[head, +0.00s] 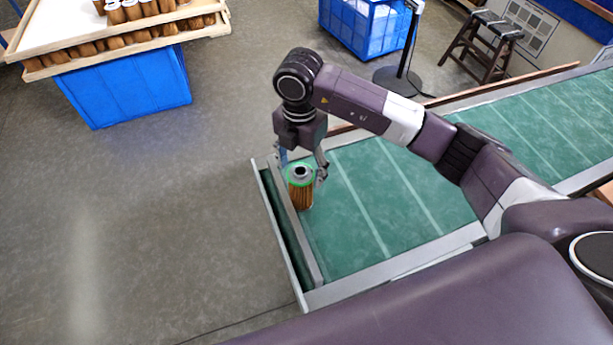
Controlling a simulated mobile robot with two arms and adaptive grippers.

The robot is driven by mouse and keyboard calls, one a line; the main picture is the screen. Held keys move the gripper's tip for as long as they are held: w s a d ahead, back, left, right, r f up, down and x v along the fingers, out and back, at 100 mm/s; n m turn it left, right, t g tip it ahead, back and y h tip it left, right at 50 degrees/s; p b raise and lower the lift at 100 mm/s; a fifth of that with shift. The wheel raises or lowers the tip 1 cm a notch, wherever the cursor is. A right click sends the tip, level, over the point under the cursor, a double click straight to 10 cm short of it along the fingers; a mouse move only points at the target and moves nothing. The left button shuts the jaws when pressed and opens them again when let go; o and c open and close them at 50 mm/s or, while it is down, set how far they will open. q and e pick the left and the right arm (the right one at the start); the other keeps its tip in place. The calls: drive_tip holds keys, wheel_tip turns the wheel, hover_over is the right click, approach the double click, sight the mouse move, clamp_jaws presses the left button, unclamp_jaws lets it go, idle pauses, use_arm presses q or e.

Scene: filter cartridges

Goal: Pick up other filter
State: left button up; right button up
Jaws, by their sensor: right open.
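A filter cartridge (300,190) with a green top rim, a dark centre hole and an orange-brown pleated body stands upright at the near left end of the green conveyor (385,195). My right gripper (303,170) is open just above it, pointing down, with one finger on each side of its top. I cannot tell whether the fingers touch it. Several more filters (130,12) with brown bodies and white tops stand at the upper left. My left gripper is not in view.
The upper-left filters rest on a wooden-edged tray (130,45) above a blue crate (125,88). A metal end rail (297,235) borders the conveyor's left end. Another blue crate (365,25), a black stand (400,80) and a stool (480,45) are behind. The grey floor at left is clear.

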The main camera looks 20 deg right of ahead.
drive_tip(key=shift+s+a+f+p, duration=0.1)
drive_tip(key=shift+f+p, duration=0.1)
drive_tip(key=shift+f, duration=0.25)
drive_tip(key=shift+s+a+f+p, duration=0.1)
drive_tip(key=shift+f+p, duration=0.05)
drive_tip(key=shift+f, duration=0.25)
wheel_tip(320, 180, down, 2)
drive_tip(key=shift+w+f+p, duration=0.1)
drive_tip(key=shift+p, duration=0.7)
wheel_tip(320, 180, down, 2)
drive_tip(key=shift+w+d+f, duration=0.1)
drive_tip(key=shift+w+f, duration=0.05)
drive_tip(key=shift+f, duration=0.35)
drive_tip(key=c, duration=1.1)
drive_tip(key=shift+c, duration=1)
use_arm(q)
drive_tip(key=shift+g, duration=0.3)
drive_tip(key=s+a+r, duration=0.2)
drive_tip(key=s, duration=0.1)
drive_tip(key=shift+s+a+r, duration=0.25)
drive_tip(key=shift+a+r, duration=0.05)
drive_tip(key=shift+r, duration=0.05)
use_arm(e)
drive_tip(key=shift+r, duration=0.1)
